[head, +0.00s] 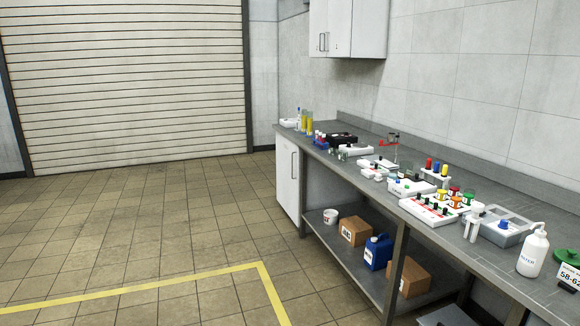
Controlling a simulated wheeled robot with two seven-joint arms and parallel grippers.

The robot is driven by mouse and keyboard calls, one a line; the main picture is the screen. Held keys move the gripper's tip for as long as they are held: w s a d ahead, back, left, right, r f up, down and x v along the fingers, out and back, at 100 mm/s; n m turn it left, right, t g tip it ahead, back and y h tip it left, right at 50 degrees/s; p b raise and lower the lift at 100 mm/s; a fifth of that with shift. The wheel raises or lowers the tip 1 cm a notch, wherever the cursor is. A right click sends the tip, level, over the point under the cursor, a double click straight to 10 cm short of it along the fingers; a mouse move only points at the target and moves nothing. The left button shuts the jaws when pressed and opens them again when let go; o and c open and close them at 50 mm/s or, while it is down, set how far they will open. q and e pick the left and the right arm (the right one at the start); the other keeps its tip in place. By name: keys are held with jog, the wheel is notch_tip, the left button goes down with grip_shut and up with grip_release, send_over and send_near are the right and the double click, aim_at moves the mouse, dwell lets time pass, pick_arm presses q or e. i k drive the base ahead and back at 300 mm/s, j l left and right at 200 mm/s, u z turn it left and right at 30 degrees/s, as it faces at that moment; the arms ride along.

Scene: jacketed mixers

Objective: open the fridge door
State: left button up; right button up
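No door in view can be told for sure as a fridge door. A white under-bench unit (288,181) stands at the far end of the bench, with a shut door and a dark vertical handle (293,166). It is too small here to tell whether it is a fridge or a cupboard. Neither of my grippers shows in the head view.
A long grey bench (345,166) runs along the right wall, crowded with bottles, racks and instruments. Boxes and a blue canister (377,252) sit on its lower shelf (335,246). A white wall cupboard (347,28) hangs above. The tiled floor (130,230) at left is clear.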

aim_at(288, 153)
jog(key=i+u, duration=0.15)
jog(key=i, duration=3.6)
jog(key=i+j+z, duration=0.15)
jog(key=i, duration=0.35)
jog(key=i+j+z, duration=0.2)
jog(key=i, duration=0.25)
jog(key=i+j+z, duration=0.15)
jog(key=i, duration=0.35)
jog(key=i+j+z, duration=0.2)
jog(key=i, duration=0.25)
